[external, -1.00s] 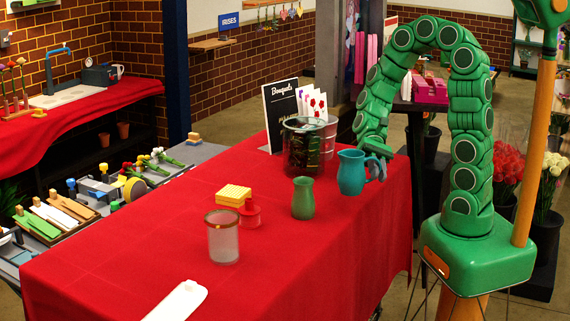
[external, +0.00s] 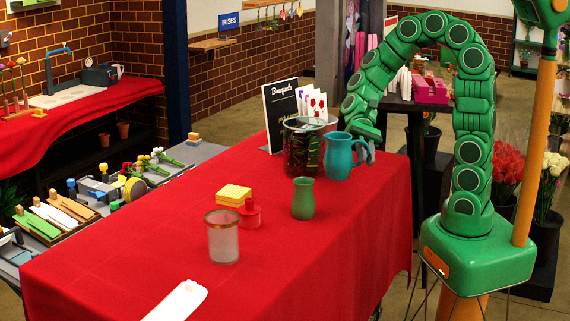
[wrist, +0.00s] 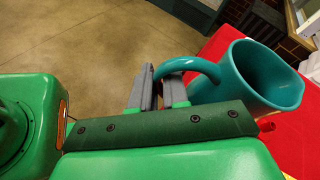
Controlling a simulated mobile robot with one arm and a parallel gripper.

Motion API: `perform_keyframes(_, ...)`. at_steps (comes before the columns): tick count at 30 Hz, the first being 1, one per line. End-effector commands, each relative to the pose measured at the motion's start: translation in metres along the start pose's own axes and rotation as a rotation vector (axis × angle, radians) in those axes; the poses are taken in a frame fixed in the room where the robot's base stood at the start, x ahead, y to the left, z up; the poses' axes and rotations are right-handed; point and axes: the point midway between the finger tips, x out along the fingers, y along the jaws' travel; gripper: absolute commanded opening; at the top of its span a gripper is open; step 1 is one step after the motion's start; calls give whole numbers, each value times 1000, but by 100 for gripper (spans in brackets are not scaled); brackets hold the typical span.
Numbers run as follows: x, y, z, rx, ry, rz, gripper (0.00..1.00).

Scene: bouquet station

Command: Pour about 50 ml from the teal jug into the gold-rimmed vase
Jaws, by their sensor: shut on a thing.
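The teal jug (external: 338,158) is upright behind the green vase in the external view. My gripper (external: 369,152) is at its right side, shut on its handle. In the wrist view the grey fingers (wrist: 159,92) close around the handle, and the open mouth of the jug (wrist: 240,80) shows to their right. The level of liquid inside cannot be made out. The gold-rimmed vase (external: 223,240), a frosted glass cylinder, stands upright on the red table, well to the left and nearer the camera. The jug is apart from it.
A small green vase (external: 303,198) stands between jug and gold-rimmed vase. A dark glass container (external: 301,150) is close left of the jug. Yellow blocks (external: 233,193) and a red round piece (external: 250,214) lie behind the gold-rimmed vase. The red table (external: 320,265) is clear at front right.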

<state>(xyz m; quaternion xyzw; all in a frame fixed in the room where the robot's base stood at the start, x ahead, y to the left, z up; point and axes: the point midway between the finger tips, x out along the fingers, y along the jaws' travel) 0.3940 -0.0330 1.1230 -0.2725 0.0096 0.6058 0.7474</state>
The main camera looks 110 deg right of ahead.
Motion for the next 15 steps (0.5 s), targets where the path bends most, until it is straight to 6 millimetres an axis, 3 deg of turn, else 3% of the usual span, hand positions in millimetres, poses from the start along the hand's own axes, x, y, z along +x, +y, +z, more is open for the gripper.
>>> perform_keyframes(15,43,-52,-4,8,8,-20,0)
